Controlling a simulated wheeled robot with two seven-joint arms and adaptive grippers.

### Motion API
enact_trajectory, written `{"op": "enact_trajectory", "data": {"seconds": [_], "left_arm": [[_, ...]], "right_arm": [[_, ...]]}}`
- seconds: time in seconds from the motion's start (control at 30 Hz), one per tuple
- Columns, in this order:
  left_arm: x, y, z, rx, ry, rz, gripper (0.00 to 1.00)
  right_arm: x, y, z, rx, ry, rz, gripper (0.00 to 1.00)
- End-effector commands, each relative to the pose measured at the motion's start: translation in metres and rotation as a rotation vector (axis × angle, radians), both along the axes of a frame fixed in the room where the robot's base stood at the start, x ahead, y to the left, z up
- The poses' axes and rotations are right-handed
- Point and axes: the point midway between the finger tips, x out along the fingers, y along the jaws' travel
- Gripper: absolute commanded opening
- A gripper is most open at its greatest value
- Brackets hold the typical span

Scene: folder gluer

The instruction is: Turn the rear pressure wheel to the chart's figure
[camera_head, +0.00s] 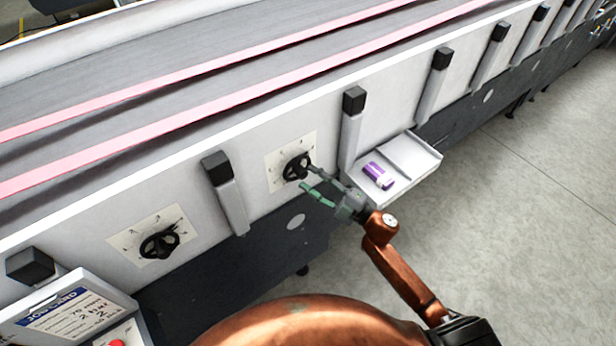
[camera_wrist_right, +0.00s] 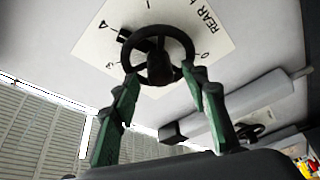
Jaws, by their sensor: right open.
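The rear pressure wheel (camera_head: 298,166) is a small black handwheel on a white dial plate on the machine's side. It also shows in the right wrist view (camera_wrist_right: 158,55), with the word "REAR" and figures around its rim. A small black block sits at its upper-left rim there; I cannot tell surely which figure it marks. My right gripper (camera_head: 308,178) is open at the wheel, its green fingers (camera_wrist_right: 160,82) spread at the wheel's lower rim. I cannot tell whether they touch it. My left gripper is not in view.
A second black handwheel (camera_head: 160,244) is at the left. A job card (camera_head: 72,310) stands at lower left, its writing only partly readable. A white tray (camera_head: 415,158) holds a purple-and-white item (camera_head: 378,176). Black-capped posts (camera_head: 229,200) stick out beside the wheels.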

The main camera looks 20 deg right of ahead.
Motion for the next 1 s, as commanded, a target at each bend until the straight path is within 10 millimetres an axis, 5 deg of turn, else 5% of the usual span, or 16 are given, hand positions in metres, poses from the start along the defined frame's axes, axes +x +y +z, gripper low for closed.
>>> {"op": "enact_trajectory", "data": {"seconds": [0.5, 1.0], "left_arm": [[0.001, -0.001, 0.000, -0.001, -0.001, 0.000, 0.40], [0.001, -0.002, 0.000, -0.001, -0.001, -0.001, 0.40]], "right_arm": [[-0.070, -0.059, -0.019, -0.002, 0.003, -0.002, 0.42], [-0.076, -0.063, -0.020, -0.001, 0.001, 0.000, 0.42]]}}
